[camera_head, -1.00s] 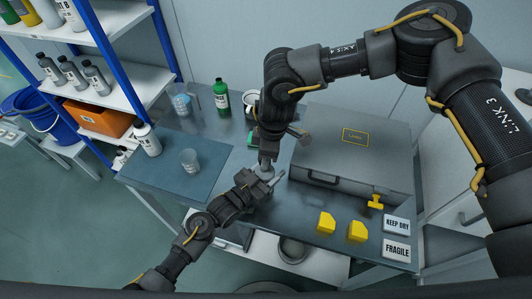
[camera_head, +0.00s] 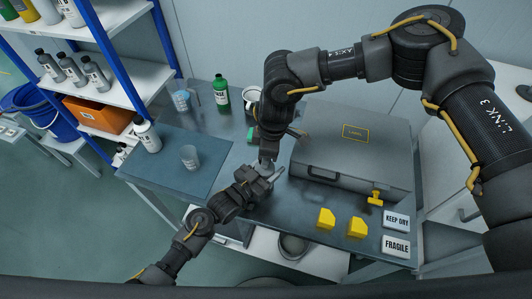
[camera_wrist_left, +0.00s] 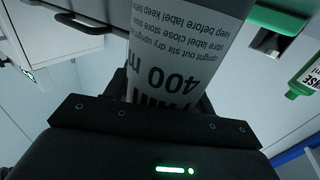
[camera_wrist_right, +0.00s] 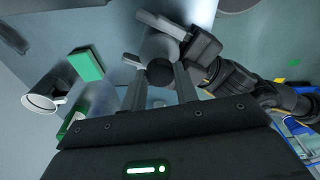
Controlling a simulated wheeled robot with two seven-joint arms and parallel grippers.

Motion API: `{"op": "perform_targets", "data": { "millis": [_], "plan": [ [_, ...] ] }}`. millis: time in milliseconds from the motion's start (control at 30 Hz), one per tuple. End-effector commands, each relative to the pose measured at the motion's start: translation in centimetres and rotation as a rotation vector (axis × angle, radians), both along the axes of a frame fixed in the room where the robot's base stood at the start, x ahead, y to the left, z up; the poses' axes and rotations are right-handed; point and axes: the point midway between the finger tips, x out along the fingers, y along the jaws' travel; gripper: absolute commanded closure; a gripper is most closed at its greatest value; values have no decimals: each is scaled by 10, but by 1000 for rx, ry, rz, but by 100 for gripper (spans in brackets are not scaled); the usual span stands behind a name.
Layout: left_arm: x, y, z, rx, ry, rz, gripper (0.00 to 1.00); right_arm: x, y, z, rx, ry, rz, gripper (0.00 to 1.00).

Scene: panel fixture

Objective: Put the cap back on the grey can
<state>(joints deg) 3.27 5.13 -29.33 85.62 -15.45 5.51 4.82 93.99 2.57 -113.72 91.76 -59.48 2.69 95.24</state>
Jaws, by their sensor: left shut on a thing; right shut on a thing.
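The grey can (camera_wrist_left: 185,45) stands in my left gripper's jaws, its printed label upside down in the left wrist view. In the head view my left gripper (camera_head: 267,181) holds the can (camera_head: 265,171) above the front of the bench. My right gripper (camera_head: 267,157) points down right over the can. In the right wrist view its fingers (camera_wrist_right: 160,88) are shut on a small dark round cap (camera_wrist_right: 163,72). The can's grey body (camera_wrist_right: 160,45) shows just beyond the cap. I cannot tell whether cap and can touch.
A grey case (camera_head: 350,165) stands right of the grippers, with yellow blocks (camera_head: 326,219) in front. A green bottle (camera_head: 221,95) and white mug (camera_wrist_right: 42,98) stand behind.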

Motion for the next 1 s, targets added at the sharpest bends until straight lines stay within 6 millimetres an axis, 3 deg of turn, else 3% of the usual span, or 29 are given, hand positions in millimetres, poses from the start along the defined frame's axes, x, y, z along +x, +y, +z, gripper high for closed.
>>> {"op": "perform_targets", "data": {
  "millis": [367, 400, 500, 567, 800, 1000],
  "plan": [
    [0, 0, 0, 1, 1, 0, 86, 0, 0, -8, 0, 0, 0, 91],
    [0, 0, 0, 1, 1, 0, 100, 0, 0, -8, 0, -1, -1, 91],
    [0, 0, 0, 1, 1, 0, 100, -1, 1, -8, 1, 2, -58, 91],
    [0, 0, 0, 1, 1, 0, 100, -2, 1, -9, 1, 4, -152, 91],
    [0, 0, 0, 1, 1, 0, 100, -4, 3, -9, 0, 4, -734, 91],
    [0, 0, 0, 1, 1, 0, 100, -4, 4, -8, 0, 1, -1060, 91]
  ]
}}
